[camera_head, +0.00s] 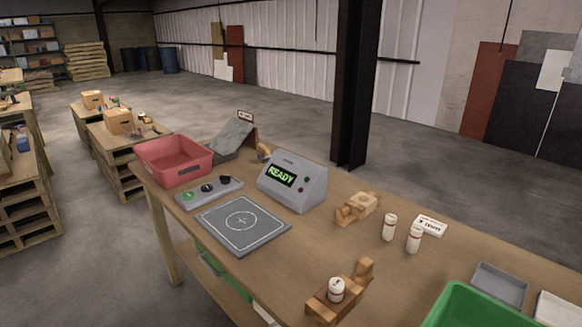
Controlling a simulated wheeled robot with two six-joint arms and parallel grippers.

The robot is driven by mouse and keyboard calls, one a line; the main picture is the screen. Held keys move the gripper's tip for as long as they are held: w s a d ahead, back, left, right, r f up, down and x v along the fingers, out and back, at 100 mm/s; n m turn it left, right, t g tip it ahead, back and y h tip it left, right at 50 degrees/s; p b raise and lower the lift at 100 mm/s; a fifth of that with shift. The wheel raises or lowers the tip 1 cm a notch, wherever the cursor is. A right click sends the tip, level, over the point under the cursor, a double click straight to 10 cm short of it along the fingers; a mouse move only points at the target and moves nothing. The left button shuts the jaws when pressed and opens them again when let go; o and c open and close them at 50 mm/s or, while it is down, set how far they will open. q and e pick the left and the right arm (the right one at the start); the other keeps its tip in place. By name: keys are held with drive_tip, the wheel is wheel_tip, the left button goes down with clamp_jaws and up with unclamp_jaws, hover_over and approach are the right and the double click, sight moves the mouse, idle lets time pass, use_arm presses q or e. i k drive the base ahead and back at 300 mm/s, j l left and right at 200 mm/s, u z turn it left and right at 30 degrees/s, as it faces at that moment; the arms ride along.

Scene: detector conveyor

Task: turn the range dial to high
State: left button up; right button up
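A small grey control panel (215,198) lies on the wooden table, between the red bin and the grey plate. It carries a green button (187,196) at its left end and two dark round knobs, one near the middle (207,188) and one near the right end (225,180). I cannot tell which knob is the range dial, and their markings and pointer directions are too small to read. A grey detector box (308,188) behind the plate shows "READY" in green on its screen. Neither of my grippers is in view.
A red bin (172,172) stands left of the panel, and a flat grey plate (243,240) with a circle mark lies in front. Wooden holders (357,208), white cylinders (389,228) and a green bin (470,300) are to the right. The space above the panel is clear.

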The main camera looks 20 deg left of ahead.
sight(224, 179)
drive_tip(key=u, duration=1.3)
drive_tip(key=z, duration=0.4)
drive_tip(key=j+z, duration=0.15)
drive_tip(key=z, duration=0.25)
drive_tip(key=i+j+z, duration=0.1)
drive_tip(key=z, duration=0.3)
drive_tip(key=j+z, duration=0.1)
drive_tip(key=z, duration=0.3)
drive_tip(key=j+z, duration=0.25)
drive_tip(key=j, duration=0.15)
drive_tip(key=k+j+z, duration=0.2)
drive_tip(key=j, duration=0.2)
drive_tip(key=j+z, duration=0.25)
drive_tip(key=j, duration=0.15)
drive_tip(key=k+j+z, duration=0.2)
drive_tip(key=j, duration=0.15)
drive_tip(key=j+z, duration=0.25)
drive_tip(key=k+j+z, duration=0.25)
drive_tip(key=j, duration=0.15)
